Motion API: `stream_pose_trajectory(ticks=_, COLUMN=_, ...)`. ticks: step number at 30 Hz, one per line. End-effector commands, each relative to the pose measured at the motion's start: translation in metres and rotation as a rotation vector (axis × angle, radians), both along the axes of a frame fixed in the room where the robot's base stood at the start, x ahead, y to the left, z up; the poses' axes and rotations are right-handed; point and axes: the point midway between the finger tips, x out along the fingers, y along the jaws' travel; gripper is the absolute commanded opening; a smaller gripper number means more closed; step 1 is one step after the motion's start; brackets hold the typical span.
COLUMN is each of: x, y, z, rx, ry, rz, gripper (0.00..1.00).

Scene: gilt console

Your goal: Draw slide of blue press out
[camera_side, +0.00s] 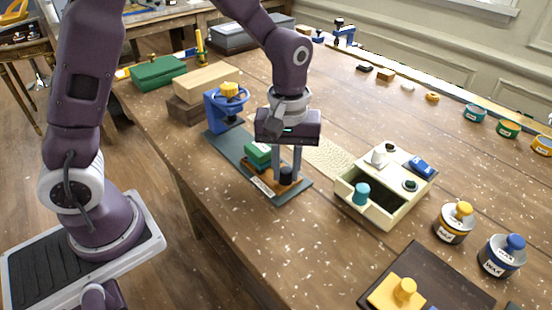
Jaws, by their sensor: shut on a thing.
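The blue press (225,108) stands on a dark grey-green base plate (230,149) at the left of the table. It has a blue wheel on top with a yellow knob. Its slide (264,187), a brown wooden plate, lies out from the press on the near part of the base, with a pale label on its front. A green block (259,153) sits on the slide. My gripper (287,172) points down and is shut on the dark knob (286,177) at the slide's near end. The fingers partly hide the knob.
A cream box (385,185) with an open drawer stands close to the right of my gripper. Two labelled tins (453,222) stand further right. A dark board (430,275) with a yellow block lies at the front. Wooden blocks (207,82) and a green box lie behind the press.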

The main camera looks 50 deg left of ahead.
Motion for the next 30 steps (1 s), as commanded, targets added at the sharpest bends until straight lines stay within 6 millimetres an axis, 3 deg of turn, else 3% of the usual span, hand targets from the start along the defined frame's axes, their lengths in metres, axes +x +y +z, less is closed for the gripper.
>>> stream_pose_trajectory(ticks=7, x=0.001, y=-0.006, z=0.001, rx=-0.009, ry=-0.005, rz=-0.005, gripper=0.0)
stream_pose_trajectory(ticks=8, x=0.001, y=-0.006, z=0.001, rx=-0.01, ry=-0.006, rz=-0.005, gripper=0.28)
stream_pose_trajectory(ticks=11, x=0.001, y=-0.005, z=0.001, rx=-0.008, ry=-0.004, rz=-0.005, gripper=0.45)
stream_pose_trajectory(ticks=20, x=0.001, y=-0.004, z=0.003, rx=-0.006, ry=-0.004, rz=-0.004, gripper=0.45)
stream_pose_trajectory(ticks=30, x=0.001, y=-0.004, z=0.064, rx=-0.008, ry=-0.006, rz=-0.004, gripper=0.45)
